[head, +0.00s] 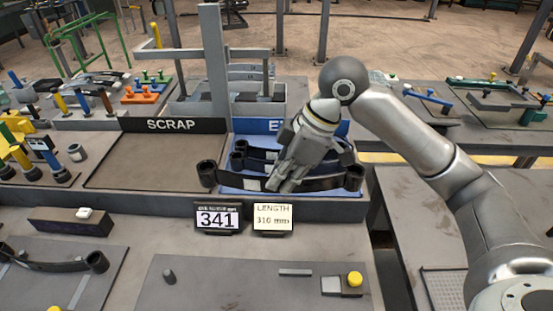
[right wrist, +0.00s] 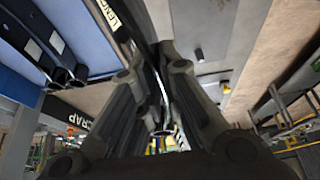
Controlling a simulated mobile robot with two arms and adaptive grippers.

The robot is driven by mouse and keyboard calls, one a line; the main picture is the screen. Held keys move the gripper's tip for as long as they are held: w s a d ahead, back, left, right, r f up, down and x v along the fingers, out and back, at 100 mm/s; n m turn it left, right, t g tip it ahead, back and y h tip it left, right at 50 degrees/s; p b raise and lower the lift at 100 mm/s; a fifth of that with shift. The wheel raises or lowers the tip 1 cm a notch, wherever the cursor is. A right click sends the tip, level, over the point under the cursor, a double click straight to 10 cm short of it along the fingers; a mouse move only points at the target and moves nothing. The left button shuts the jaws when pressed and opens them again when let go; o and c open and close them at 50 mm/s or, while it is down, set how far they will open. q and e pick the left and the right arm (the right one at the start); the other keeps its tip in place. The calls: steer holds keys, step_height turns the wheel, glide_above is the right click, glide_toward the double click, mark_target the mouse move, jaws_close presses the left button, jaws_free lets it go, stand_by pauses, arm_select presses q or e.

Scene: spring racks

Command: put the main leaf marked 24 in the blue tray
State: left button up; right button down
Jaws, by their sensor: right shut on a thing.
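My right gripper (head: 282,182) comes in from the right and is shut on a dark curved leaf (head: 318,183) with a rolled eye at each end. The held leaf lies across the front of the blue tray (head: 231,190), its left eye reaching past the tray's left side. I cannot tell if it touches the tray. Other dark leaves (head: 262,154) lie in the tray behind it, partly hidden by my gripper. In the right wrist view, the gripper (right wrist: 160,52) has the leaf edge-on between its fingers, with the blue tray (right wrist: 85,25) at upper left. No 24 mark is readable. My left gripper is out of view.
A bare bay marked SCRAP (head: 145,160) is left of the blue tray. A display reading 341 (head: 217,218) and a LENGTH card reading 310 mm (head: 273,217) stand in front. Another leaf (head: 60,265) lies at lower left. A grey post (head: 213,60) rises behind.

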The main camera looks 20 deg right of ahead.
steer(key=w+d+f+p, duration=0.1)
steer(key=w+d+f, duration=0.1)
steer(key=w, duration=0.1)
steer(key=w+d+f+p, duration=0.1)
steer(key=w+d+f, duration=0.2)
steer(key=w, duration=0.1)
steer(key=w+d+f+p, duration=0.1)
steer(key=w+d+f, duration=0.1)
steer(key=w, duration=0.1)
steer(key=shift+w+d+f, duration=0.2)
steer(key=shift+f, duration=0.2)
steer(key=shift+w+d+f, duration=0.3)
steer(key=shift+w+f, duration=0.1)
steer(key=shift+f, duration=0.25)
steer(key=shift+d+f+p, duration=0.1)
steer(key=shift+f+p, duration=0.25)
steer(key=shift+p, duration=0.2)
step_height(320, 180, down, 2)
steer(key=shift+w+f+p, duration=0.1)
steer(key=shift+f+p, duration=0.15)
steer(key=shift+p, duration=0.3)
steer(key=shift+f, duration=0.1)
